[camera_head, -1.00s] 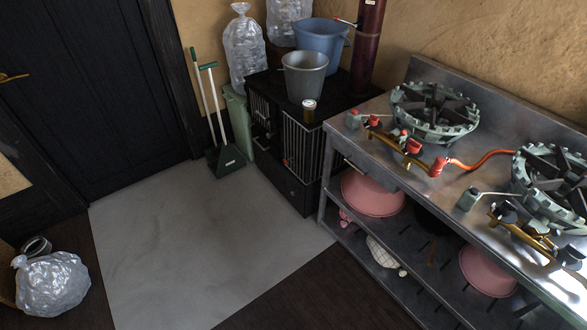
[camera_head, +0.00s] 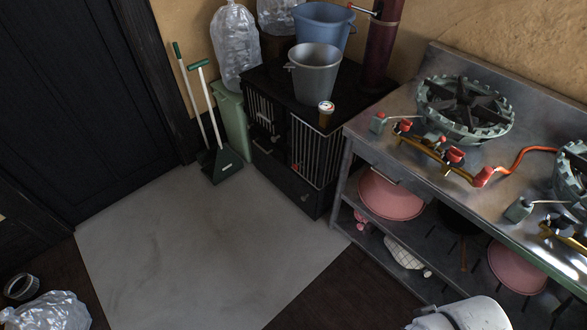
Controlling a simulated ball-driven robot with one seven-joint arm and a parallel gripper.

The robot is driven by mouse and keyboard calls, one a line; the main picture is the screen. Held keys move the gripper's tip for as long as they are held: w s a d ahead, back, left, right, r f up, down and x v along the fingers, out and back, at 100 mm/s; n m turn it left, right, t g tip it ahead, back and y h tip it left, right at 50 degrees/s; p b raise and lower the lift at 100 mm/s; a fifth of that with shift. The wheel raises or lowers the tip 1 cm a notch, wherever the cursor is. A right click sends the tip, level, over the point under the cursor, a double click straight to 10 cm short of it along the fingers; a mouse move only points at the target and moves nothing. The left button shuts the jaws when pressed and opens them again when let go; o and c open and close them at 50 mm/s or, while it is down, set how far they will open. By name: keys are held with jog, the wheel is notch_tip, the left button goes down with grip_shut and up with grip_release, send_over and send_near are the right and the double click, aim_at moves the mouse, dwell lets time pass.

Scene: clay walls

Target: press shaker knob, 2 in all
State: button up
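A small dark jar with a pale lid (camera_head: 326,114) stands upright near the front right corner of the black barred cabinet (camera_head: 268,90). It may be the shaker, but it is too small to tell, and I cannot make out a knob on it. A second shaker is not identifiable. A white rounded part of my arm shows at the bottom right edge. My gripper is not in view, and nothing is seen touching the jar.
A grey bucket (camera_head: 315,73) and a blue bucket (camera_head: 326,28) stand on the cabinet. To the right is a steel bench (camera_head: 400,108) with a gas burner (camera_head: 466,105). A dustpan (camera_head: 225,165) stands left. Grey floor (camera_head: 200,245) is clear; plastic bags (camera_head: 48,312) lie lower left.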

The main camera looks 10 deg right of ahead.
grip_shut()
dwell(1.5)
